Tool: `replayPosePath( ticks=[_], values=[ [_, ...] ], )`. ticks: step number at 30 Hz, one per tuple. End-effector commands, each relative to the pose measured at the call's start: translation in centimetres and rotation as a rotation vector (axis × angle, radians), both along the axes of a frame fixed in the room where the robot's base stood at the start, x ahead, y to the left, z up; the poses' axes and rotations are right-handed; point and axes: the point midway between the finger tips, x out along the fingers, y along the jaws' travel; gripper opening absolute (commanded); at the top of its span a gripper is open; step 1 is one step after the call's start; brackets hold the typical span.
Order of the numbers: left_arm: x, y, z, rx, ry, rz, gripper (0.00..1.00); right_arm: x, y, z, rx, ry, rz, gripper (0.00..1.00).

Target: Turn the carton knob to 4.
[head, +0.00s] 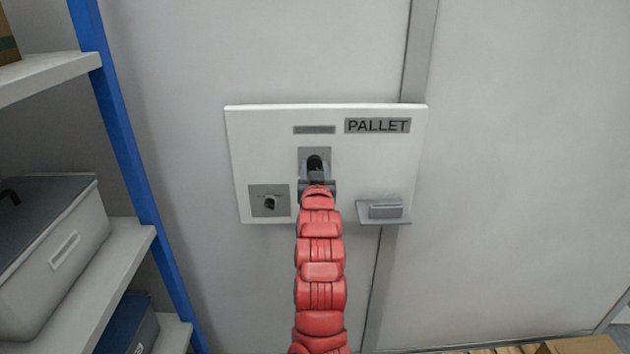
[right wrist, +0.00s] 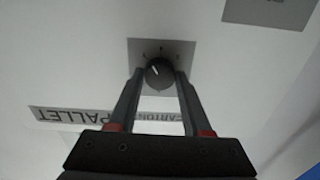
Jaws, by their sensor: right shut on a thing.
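The carton knob is a round dark dial (right wrist: 158,72) with a white pointer mark on a grey square plate. In the right wrist view, which is upside down, the pointer leans to the upper left; the digits around it are too small to read. A CARTON label sits beside the plate. In the head view the knob (head: 314,162) shows just above my red right arm. My right gripper (right wrist: 159,78) is shut on the knob, one finger on each side; it also shows in the head view (head: 317,181). My left gripper is not in view.
The white panel (head: 240,140) carries a PALLET sign (head: 377,126), a smaller dark knob (head: 269,202) at lower left and a small grey ledge (head: 400,218) at lower right. A blue-post shelf (head: 122,130) with bins stands at left. The wall right of the panel is clear.

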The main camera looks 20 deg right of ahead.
Motion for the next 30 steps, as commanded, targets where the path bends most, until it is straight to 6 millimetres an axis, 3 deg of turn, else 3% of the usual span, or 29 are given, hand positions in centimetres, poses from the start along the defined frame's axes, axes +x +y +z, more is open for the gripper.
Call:
replayPosePath(
  ticks=[1, 3, 12, 30],
  values=[
    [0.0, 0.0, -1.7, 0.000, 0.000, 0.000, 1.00, 0.0, -0.1, -0.6, 0.037, -0.016, -0.001, 0.00],
    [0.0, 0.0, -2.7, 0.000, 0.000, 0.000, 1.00, 0.0, -0.1, -0.6, 0.097, -0.032, 0.000, 0.00],
    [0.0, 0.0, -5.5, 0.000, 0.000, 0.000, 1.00, 0.0, -0.1, -0.4, 0.328, -0.096, 0.000, 0.00],
    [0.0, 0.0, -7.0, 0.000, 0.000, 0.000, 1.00, 0.0, -0.1, 0.1, 0.527, -0.155, 0.000, 0.00]
  ],
)
